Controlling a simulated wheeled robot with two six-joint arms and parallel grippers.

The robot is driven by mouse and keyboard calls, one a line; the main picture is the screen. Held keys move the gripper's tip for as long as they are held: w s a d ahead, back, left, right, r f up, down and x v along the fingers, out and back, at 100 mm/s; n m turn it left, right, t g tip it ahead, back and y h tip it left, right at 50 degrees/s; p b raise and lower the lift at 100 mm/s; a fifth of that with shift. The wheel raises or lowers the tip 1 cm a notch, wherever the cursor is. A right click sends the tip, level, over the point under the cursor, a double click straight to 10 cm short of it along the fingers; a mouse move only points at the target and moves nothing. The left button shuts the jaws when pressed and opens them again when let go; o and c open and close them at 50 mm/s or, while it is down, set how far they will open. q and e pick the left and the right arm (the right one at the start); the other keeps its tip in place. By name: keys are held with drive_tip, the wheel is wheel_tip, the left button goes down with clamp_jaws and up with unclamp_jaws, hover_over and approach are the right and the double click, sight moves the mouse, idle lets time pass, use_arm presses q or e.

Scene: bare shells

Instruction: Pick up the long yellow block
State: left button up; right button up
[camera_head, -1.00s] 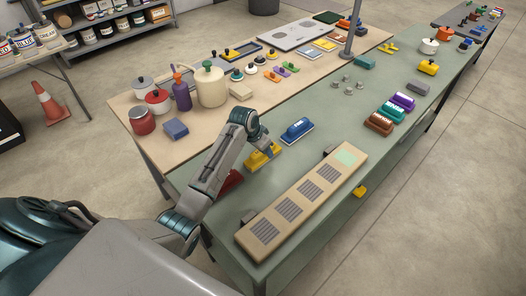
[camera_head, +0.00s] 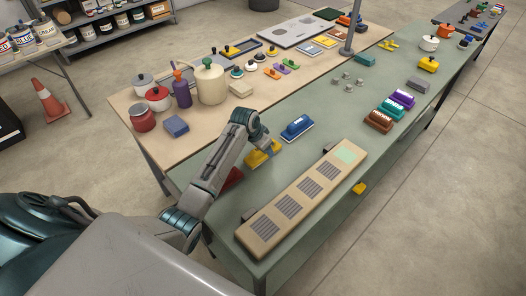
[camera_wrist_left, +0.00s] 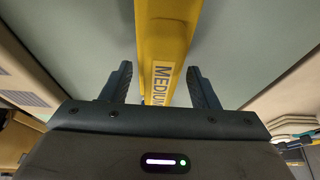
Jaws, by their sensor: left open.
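The long yellow block (camera_head: 256,159) lies on the green bench top, partly hidden by my left arm in the head view. My left gripper (camera_wrist_left: 162,86) is open, with one finger on each side of the block and a gap on both sides. In the head view its fingers are hard to make out by the block. My right gripper is in neither view.
A blue block (camera_head: 297,128) stands just right of the yellow block. A long tan board with grey grilles (camera_head: 300,196) lies nearer the bench's front edge. A dark red object (camera_head: 232,178) shows beside my arm. Brown, green and purple blocks (camera_head: 390,112) stand farther right.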

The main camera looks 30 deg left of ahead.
use_arm(q)
drive_tip(key=c, duration=0.8)
drive_tip(key=shift+w+r+b, duration=0.1)
drive_tip(key=shift+r+b, duration=0.25)
drive_tip(key=shift+b, duration=0.1)
drive_tip(key=r, duration=0.1)
drive_tip(key=r+b, duration=0.1)
drive_tip(key=s+r+b, duration=0.1)
drive_tip(key=shift+d, duration=0.25)
drive_tip(key=s+d+r+b, duration=0.2)
drive_tip(key=s+d, duration=0.4)
drive_tip(key=s, duration=0.7)
drive_tip(key=shift+s+b, duration=0.4)
drive_tip(key=shift+b, duration=0.5)
drive_tip(key=shift+f, duration=0.1)
